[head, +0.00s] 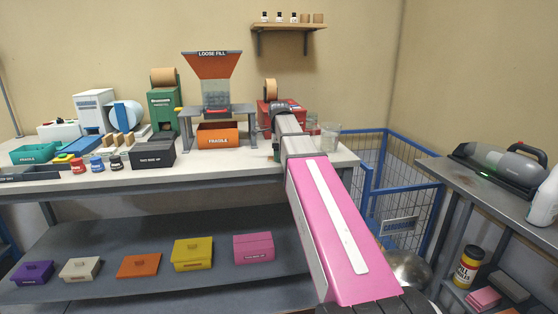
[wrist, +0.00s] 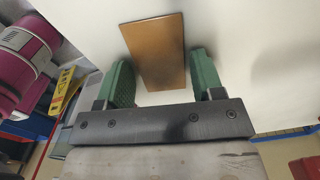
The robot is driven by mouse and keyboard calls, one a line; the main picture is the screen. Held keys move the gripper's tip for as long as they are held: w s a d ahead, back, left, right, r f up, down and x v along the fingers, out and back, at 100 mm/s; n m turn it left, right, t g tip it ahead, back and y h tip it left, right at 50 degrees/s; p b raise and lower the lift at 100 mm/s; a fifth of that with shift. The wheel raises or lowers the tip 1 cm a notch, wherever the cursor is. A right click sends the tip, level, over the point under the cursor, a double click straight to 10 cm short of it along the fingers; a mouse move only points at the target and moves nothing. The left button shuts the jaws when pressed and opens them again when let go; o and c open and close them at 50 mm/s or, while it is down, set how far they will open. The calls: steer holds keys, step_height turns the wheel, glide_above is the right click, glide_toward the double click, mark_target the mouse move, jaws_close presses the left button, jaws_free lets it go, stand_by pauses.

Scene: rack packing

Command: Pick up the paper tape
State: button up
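In the wrist view my gripper (wrist: 161,80) points at a white surface with its two green fingers apart. A flat-looking brown rectangular piece (wrist: 157,50) lies between and beyond the fingertips, with narrow gaps on both sides. I cannot tell for sure whether it is the paper tape. In the head view a tan roll (head: 270,89) stands above a red machine, beyond the end of my arm. A larger brown roll (head: 163,76) sits on a green dispenser. In the head view my arm hides most of my gripper and whatever is between its fingers.
The white bench (head: 225,162) carries an orange bin (head: 217,135), a black box (head: 152,154) and a loose fill hopper (head: 212,66). A clear container (head: 331,136) stands right of my arm. A blue cage (head: 385,165) and a grey side table (head: 480,180) are at the right.

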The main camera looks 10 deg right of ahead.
steer(key=c, duration=0.6)
